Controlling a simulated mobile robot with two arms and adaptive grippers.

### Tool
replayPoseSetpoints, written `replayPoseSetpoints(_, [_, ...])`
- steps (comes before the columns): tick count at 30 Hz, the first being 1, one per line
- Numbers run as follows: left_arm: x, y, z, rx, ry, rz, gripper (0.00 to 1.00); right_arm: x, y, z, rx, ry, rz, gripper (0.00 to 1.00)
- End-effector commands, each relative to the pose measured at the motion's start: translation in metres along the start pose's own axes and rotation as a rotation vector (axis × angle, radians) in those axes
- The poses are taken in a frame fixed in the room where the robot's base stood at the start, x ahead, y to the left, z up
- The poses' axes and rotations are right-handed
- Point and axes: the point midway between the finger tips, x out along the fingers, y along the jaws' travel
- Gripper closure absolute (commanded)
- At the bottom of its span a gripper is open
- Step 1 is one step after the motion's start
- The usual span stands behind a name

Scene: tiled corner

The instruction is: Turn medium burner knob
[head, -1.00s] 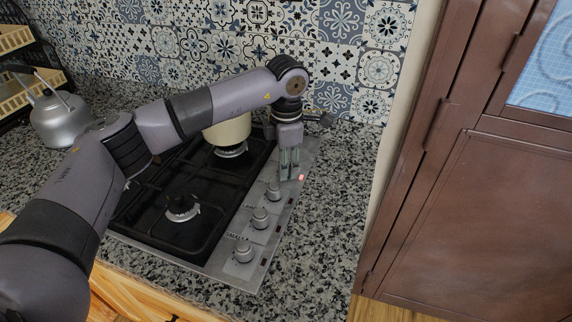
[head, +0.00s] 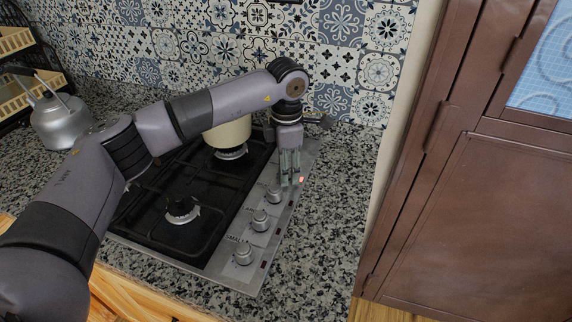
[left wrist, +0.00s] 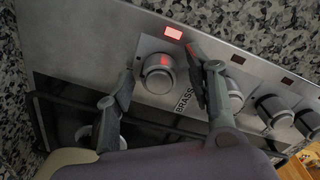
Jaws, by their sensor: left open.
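The hob's control panel (head: 225,268) has a row of silver knobs. In the head view the near knob (head: 244,252), the middle knob (head: 260,220) and a farther knob (head: 273,194) show; the farthest knob is hidden by my left gripper (head: 290,170). In the left wrist view that end knob (left wrist: 158,76) lies between the open fingers of my left gripper (left wrist: 158,70). The right finger stands between it and the neighbouring knob (left wrist: 232,94). I cannot tell whether the fingers touch the knob. A red light (left wrist: 173,33) glows beside the end knob. I cannot tell which knob is the medium one.
A cream pot (head: 230,132) stands on the back burner, close under my left arm. The front burner (head: 181,211) is bare. A grey kettle (head: 60,118) stands at the left. The granite counter (head: 335,190) right of the hob is clear, and a brown cabinet (head: 470,220) stands beyond.

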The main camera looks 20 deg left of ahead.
Motion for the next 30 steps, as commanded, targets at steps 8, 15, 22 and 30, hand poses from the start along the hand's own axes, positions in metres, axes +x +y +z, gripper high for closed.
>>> replayPoseSetpoints(8, [-0.024,0.001,0.001,0.000,-0.003,0.002,0.51,0.000,0.001,0.000,-0.001,0.000,0.001,1.00])
replayPoseSetpoints(15, [-0.076,0.001,0.001,0.000,-0.002,0.003,0.51,0.000,0.001,0.000,0.000,0.000,0.001,1.00])
replayPoseSetpoints(22, [-0.111,0.001,0.000,0.000,0.000,0.001,0.51,0.000,0.000,0.000,0.000,0.000,0.000,1.00])
replayPoseSetpoints(30, [-0.120,0.000,0.000,0.000,0.000,-0.001,0.51,0.000,0.000,0.000,0.000,0.000,0.000,1.00])
